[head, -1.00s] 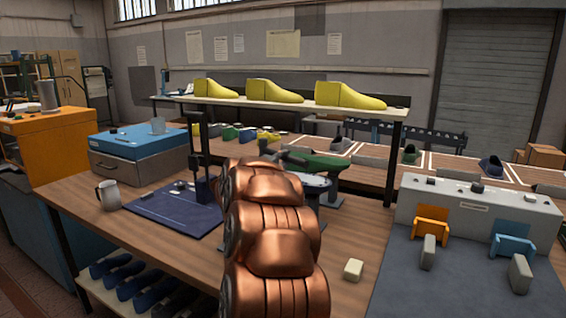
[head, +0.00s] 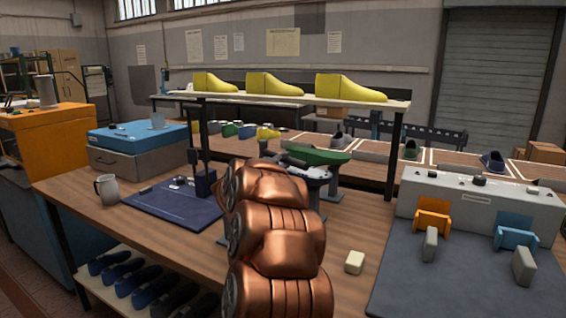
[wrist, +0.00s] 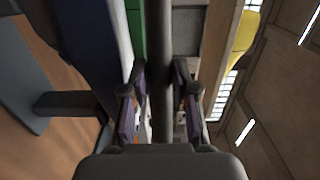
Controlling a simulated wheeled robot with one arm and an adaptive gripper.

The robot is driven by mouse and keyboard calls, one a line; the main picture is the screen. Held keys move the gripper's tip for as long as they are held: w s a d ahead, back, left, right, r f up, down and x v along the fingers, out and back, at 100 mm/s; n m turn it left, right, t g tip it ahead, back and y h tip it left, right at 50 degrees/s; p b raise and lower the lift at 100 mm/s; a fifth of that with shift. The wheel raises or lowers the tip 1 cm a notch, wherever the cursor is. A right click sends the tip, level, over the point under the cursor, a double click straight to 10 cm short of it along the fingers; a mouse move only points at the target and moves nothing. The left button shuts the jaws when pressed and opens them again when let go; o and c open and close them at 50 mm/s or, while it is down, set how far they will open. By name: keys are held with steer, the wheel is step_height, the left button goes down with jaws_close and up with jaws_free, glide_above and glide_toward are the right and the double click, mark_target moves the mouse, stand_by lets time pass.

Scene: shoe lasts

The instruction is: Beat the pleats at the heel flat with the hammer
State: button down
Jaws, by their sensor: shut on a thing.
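A green shoe last (head: 322,156) sits sole-up on a grey stand on the bench, just behind my copper arm in the head view. The pleats at its heel cannot be made out. My gripper (wrist: 160,115) shows in the wrist view, with its fingers closed on either side of a dark grey rod. The rod looks like the handle of the hammer (wrist: 160,50); its head is not visible. In the head view my arm hides the gripper and hammer. A green strip, probably the last, shows left of the rod in the wrist view (wrist: 136,30).
A dark blue mat (head: 160,210) with a small stand and a grey mug (head: 107,190) are left. A pale block (head: 355,262) lies right of my arm. A grey fixture (head: 480,207) stands at right. A shelf (head: 300,97) with yellow lasts spans behind.

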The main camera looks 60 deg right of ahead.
step_height(320, 180, up, 6)
steer(key=p, duration=0.4)
stand_by(0.3)
